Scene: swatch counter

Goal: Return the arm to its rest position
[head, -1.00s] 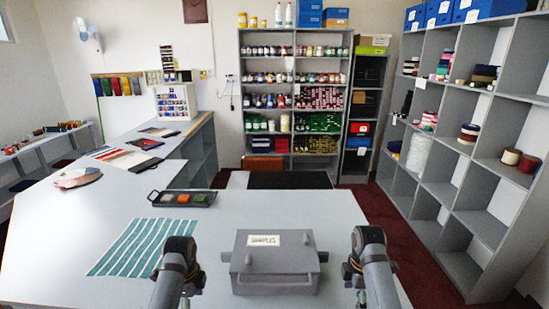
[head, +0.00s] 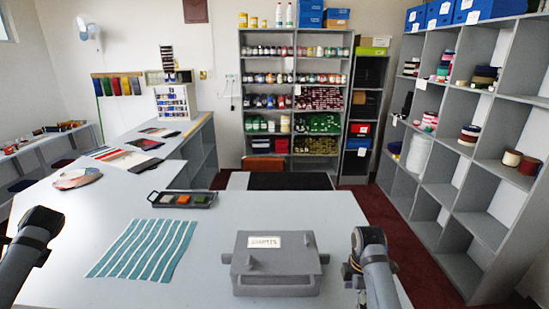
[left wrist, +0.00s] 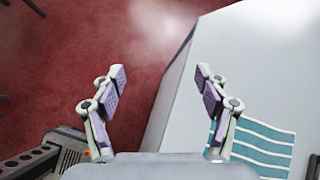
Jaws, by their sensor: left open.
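My left arm (head: 32,245) shows at the left edge of the head view; its gripper is outside that view. In the left wrist view my left gripper (left wrist: 160,85) is open and empty, with its two fingers spread apart above the red floor and the edge of the counter. My right arm (head: 372,265) stands at the lower right of the head view, beside the grey box; its gripper is not visible.
A grey lidded box (head: 276,275) with a label sits at the counter's front. A teal striped swatch (head: 146,250) lies left of it, also showing in the left wrist view (left wrist: 262,145). A tray (head: 182,199) with coloured pieces is behind.

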